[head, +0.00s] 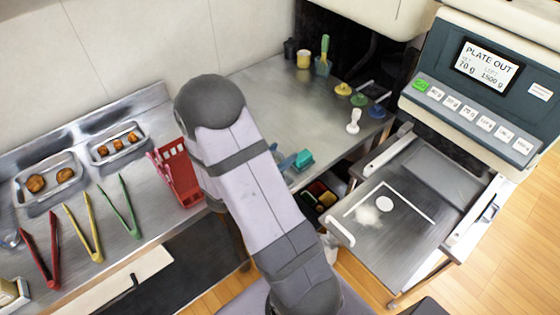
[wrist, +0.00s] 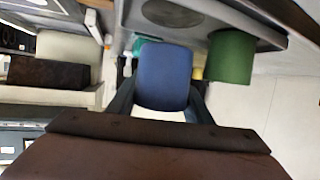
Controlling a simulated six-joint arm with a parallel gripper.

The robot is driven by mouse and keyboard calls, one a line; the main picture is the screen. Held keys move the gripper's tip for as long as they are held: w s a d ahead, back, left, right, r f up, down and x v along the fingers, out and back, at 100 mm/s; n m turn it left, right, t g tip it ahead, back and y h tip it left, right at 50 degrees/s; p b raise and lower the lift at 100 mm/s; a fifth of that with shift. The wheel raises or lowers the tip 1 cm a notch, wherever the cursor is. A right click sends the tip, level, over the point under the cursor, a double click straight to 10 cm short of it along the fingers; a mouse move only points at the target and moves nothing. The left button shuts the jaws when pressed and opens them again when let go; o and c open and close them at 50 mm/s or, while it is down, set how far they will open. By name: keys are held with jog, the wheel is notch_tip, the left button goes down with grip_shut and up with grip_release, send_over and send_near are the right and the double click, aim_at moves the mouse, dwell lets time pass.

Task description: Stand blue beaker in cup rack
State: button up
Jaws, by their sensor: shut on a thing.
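The blue beaker (wrist: 165,75) is between the two fingers of my gripper (wrist: 160,108) in the wrist view, with a pale end facing the camera. My gripper is shut on it. A grey plate with a dark oval (wrist: 215,16) is just beyond the beaker; it may be the cup rack, but I cannot tell for sure. A green cylinder (wrist: 232,57) is beside the beaker at the right, touching or overlapping the plate's edge. In the head view my arm hides most of the gripper. A small blue shape and a teal piece (head: 303,158) show just right of the arm.
A red slotted holder (head: 178,178) stands left of my arm. Red, yellow and green tongs (head: 84,233) and two food trays (head: 48,183) lie farther left. A scale with a display (head: 488,62) is at the right. The steel counter behind the arm (head: 270,95) is mostly clear.

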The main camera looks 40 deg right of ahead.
aim_at(278, 162)
jog(key=shift+f, duration=1.6)
jog(key=shift+f, duration=0.2)
jog(key=o, duration=0.8)
jog(key=shift+r, duration=0.1)
jog(key=shift+r, duration=0.2)
jog(key=shift+a, duration=0.35)
jog(key=v, duration=1.1)
jog(key=shift+s+b, duration=0.15)
jog(key=shift+b, duration=0.25)
